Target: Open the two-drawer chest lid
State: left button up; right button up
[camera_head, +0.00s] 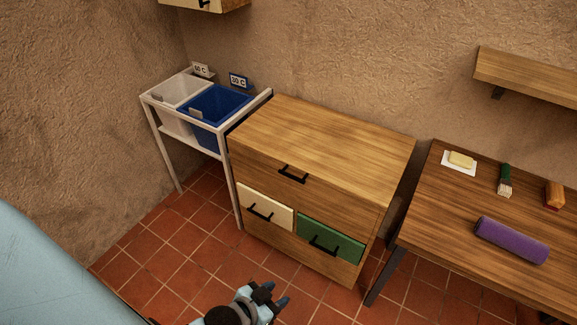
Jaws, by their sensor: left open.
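The wooden chest (320,143) stands against the back wall, right of the bin rack. Its top is flat and looks closed, with a black handle (293,174) on the front just below the top edge. Below are a cream drawer (266,208) and a green drawer (331,240), side by side, each with a black handle. Both drawers look shut. My left gripper (269,291) is at the bottom of the view, open and empty, low in front of the chest and apart from it. My right gripper is not in view.
A rack with a white bin (178,95) and a blue bin (216,104) stands left of the chest. A table (440,215) on the right holds a purple roll (511,240), a brush (505,180) and a sponge (461,159). Tiled floor (190,260) lies open before the chest.

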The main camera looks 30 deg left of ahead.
aim_at(368, 161)
jog(key=u, duration=0.65)
jog(key=j+u, duration=0.3)
jog(key=u, duration=0.2)
jog(key=j+u, duration=0.25)
jog(key=u, duration=0.25)
jog(key=i+j, duration=0.15)
